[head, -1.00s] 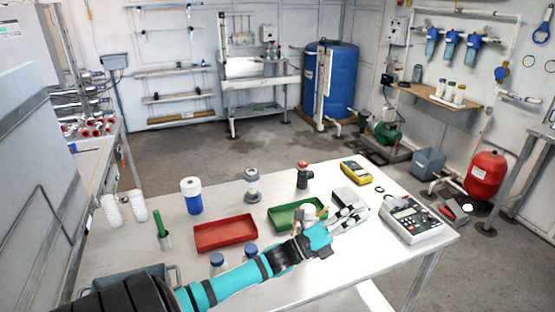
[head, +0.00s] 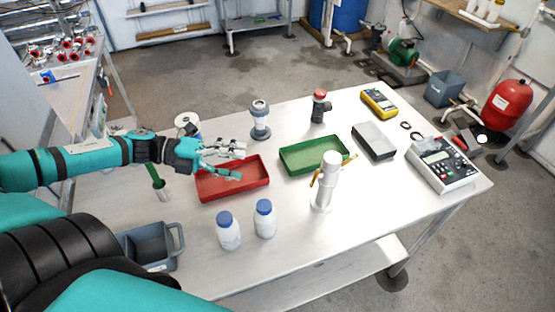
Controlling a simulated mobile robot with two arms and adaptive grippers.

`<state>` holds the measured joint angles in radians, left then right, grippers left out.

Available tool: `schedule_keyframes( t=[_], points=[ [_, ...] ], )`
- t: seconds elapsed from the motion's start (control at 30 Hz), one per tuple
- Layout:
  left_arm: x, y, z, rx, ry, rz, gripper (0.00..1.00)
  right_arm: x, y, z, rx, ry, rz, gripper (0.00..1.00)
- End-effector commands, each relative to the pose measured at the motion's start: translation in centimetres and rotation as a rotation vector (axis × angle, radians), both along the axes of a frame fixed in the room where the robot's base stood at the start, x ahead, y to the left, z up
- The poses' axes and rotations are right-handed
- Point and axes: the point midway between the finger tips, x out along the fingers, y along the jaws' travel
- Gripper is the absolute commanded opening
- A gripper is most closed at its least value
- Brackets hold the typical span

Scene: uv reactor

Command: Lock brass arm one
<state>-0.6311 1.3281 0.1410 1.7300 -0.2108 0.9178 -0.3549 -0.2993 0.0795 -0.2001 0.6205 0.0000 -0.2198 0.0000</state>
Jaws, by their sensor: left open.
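In the head view a white upright cylinder (head: 325,185) stands on the table, right of centre. Thin brass arms show at its upper part, one on its left side (head: 314,177) and one reaching up to the right (head: 348,159). I cannot tell from here whether either arm is locked. My left gripper (head: 240,162) is open and empty, fingers pointing right, above the red tray (head: 262,182). It is well to the left of the cylinder and apart from it. My right gripper is not in view.
Two blue-capped white bottles (head: 228,232) stand front left of the cylinder. A green tray (head: 290,165) lies behind it, a grey box (head: 374,142) to the right. A grey-and-white fitting (head: 260,122) stands behind the red tray.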

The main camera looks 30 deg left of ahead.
Motion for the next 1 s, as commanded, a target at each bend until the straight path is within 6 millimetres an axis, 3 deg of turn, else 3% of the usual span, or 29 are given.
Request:
schedule_keyframes(
  t=[0.17, 0.57, 1.0],
  points=[
    [0.0, -0.6, -0.6, 0.002, 0.037, -0.013, 0.67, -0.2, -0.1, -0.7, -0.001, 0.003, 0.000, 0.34],
    [2.4, -5.0, -1.7, 0.000, 0.029, -0.012, 0.67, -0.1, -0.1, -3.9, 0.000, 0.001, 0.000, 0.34],
    [4.7, -9.5, -2.4, -0.002, 0.030, -0.010, 0.67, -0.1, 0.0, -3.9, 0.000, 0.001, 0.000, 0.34]
  ],
)
